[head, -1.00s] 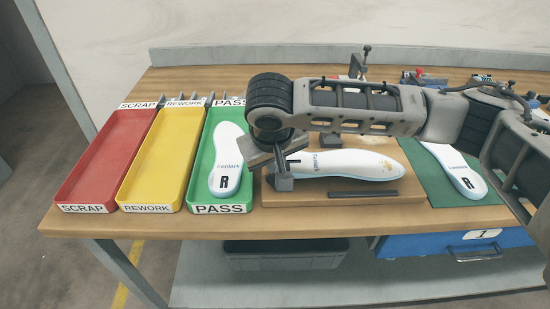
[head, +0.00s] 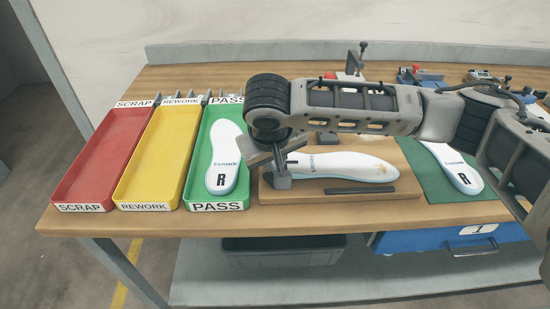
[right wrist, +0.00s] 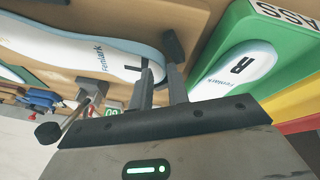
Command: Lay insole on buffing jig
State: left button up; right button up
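A white insole (head: 345,166) with a light blue lower edge lies face up on a wooden board (head: 400,207), its wide end to the right. Its narrower left end is partly hidden by my right gripper (head: 286,170). The insole also shows in the right wrist view (right wrist: 75,48). There my right gripper's fingers (right wrist: 160,58) stand slightly apart at the insole's end, one over its surface and the other just beyond its edge. They do not look clamped on it. My left gripper is not in view.
Left of the board stand a green PASS tray (head: 190,190) holding another insole (head: 222,165), a yellow tray (head: 148,160) and a red tray (head: 100,160). A green mat (head: 450,199) with an insole (head: 460,172) lies right. A clamp-like fixture (head: 361,58) stands behind my arm.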

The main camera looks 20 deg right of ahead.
jog(key=v, duration=1.3)
jog(key=shift+w+a+p, duration=0.15)
jog(key=shift+a+p, duration=0.05)
jog(key=shift+p, duration=0.1)
